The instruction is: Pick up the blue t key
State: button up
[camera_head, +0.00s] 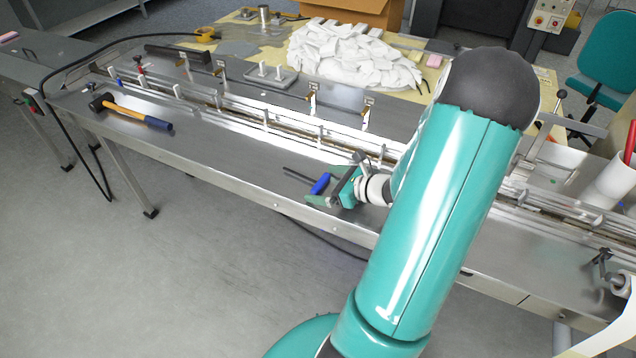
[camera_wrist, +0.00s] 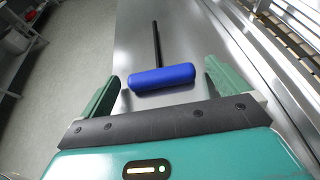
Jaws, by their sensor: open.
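The blue t key (camera_head: 320,184) lies on the steel top of the machine, left of my gripper. It has a blue cylindrical handle and a thin black shaft that points away from my gripper. In the wrist view the blue t key (camera_wrist: 162,77) lies just ahead of and between the two green fingers, handle crosswise. My gripper (camera_head: 331,187) is open and low over the steel top; it also shows in the wrist view (camera_wrist: 160,80). Nothing is between its fingers that I can see held.
The steel top (camera_head: 230,155) is clear left of the t key, up to a hammer (camera_head: 132,112) with an orange and blue handle. Guide rails (camera_head: 270,118) run along behind. A pile of white packets (camera_head: 350,55) lies on the table beyond. The front edge is close.

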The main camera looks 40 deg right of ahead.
jog(key=c, duration=1)
jog(key=shift+c, duration=0.2)
jog(key=shift+r, duration=0.1)
